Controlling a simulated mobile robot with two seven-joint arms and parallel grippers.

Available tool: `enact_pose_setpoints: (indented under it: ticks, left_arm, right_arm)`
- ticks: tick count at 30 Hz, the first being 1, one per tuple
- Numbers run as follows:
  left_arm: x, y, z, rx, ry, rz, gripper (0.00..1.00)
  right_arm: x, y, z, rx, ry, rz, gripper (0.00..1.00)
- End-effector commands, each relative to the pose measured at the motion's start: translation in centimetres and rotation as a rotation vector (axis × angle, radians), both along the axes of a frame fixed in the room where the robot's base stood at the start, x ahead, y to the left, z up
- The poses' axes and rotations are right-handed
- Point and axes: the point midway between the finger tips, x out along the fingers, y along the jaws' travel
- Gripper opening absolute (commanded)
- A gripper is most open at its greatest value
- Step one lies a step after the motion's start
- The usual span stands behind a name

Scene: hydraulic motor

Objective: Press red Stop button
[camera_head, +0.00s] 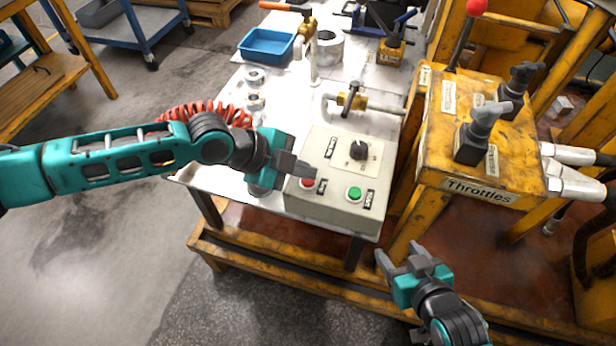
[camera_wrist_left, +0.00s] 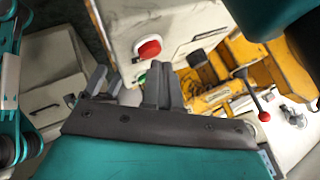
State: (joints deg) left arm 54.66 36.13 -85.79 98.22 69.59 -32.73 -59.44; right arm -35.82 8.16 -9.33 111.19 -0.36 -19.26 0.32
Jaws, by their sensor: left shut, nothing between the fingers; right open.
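The red Stop button (camera_head: 307,183) is on the left front of the grey control box (camera_head: 330,209), at the front edge of the white table. The left wrist view shows the red button (camera_wrist_left: 149,48) just beyond my left fingertips. My left gripper (camera_head: 303,170) is shut and empty, its tips close above the red button and partly hiding it. I cannot tell whether they touch. A green button (camera_head: 354,193) sits to the right of the red one. My right gripper (camera_head: 400,257) is open and empty, low in front of the table's right side.
A black rotary knob (camera_head: 359,150) stands behind the buttons. The yellow Throttles box (camera_head: 480,187) with levers is to the right. A pipe with a valve (camera_head: 352,100) lies behind the control box. A blue tray (camera_head: 266,46) is farther back. Red coiled hose (camera_head: 205,112) runs behind my left arm.

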Motion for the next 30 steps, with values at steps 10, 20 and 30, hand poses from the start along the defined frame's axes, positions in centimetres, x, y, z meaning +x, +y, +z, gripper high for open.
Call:
enact_pose_setpoints:
  ticks: [10, 20, 30]
  left_arm:
    - [-0.01, -0.02, -0.28, 0.000, 0.000, 0.000, 0.00]
    - [-0.01, -0.01, -0.70, 0.000, 0.001, 0.001, 0.00]
    - [-0.02, 0.00, -0.83, 0.000, 0.001, 0.000, 0.00]
  right_arm:
    - [0.00, 0.00, -0.24, 0.000, 0.000, 0.000, 0.64]
    - [0.00, -0.01, -0.56, 0.000, 0.000, 0.000, 0.64]
    - [0.01, -0.01, -0.62, 0.000, 0.000, 0.000, 0.64]
